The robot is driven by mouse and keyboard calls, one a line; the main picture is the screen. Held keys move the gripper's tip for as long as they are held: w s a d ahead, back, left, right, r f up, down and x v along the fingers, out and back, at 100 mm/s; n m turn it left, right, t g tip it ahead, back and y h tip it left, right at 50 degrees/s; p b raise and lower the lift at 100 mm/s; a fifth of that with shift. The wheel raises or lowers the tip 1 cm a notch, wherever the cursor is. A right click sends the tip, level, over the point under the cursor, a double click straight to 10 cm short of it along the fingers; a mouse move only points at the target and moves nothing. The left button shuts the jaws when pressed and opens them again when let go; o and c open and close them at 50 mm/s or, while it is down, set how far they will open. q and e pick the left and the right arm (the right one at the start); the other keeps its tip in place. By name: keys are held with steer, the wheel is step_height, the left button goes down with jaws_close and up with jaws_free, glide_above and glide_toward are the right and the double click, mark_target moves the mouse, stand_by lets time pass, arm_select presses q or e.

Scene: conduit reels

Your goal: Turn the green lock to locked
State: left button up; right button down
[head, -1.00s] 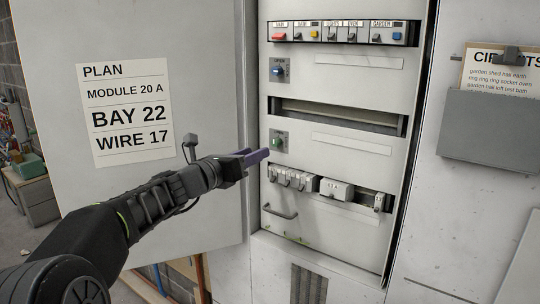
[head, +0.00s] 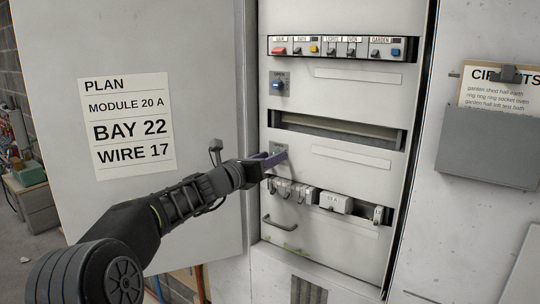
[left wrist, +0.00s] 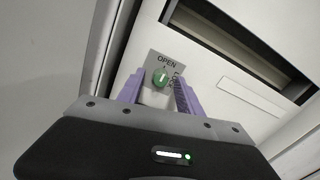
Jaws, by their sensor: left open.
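The green lock (left wrist: 161,77) is a round knob on a small grey plate (left wrist: 153,63) marked OPEN and LOCK in the left wrist view. Its pale slot line points roughly up toward the word OPEN. In the head view its plate (head: 279,147) shows only in part, and my gripper hides the knob. My left gripper (head: 276,159) is at the plate in the head view. In the left wrist view its two purple fingers (left wrist: 157,92) are open, one on each side of the knob. I cannot tell whether they touch it. My right gripper is not in view.
A blue lock (head: 278,85) sits higher on the panel. A row of grey modules (head: 292,190) and a handle (head: 279,223) are below my gripper. The open cabinet door (head: 215,90) stands left, with a plan sheet (head: 127,125). A clipboard (head: 498,90) is at right.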

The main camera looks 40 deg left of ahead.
arm_select(q)
steer(key=shift+w, duration=0.25)
jaws_close()
stand_by(0.3)
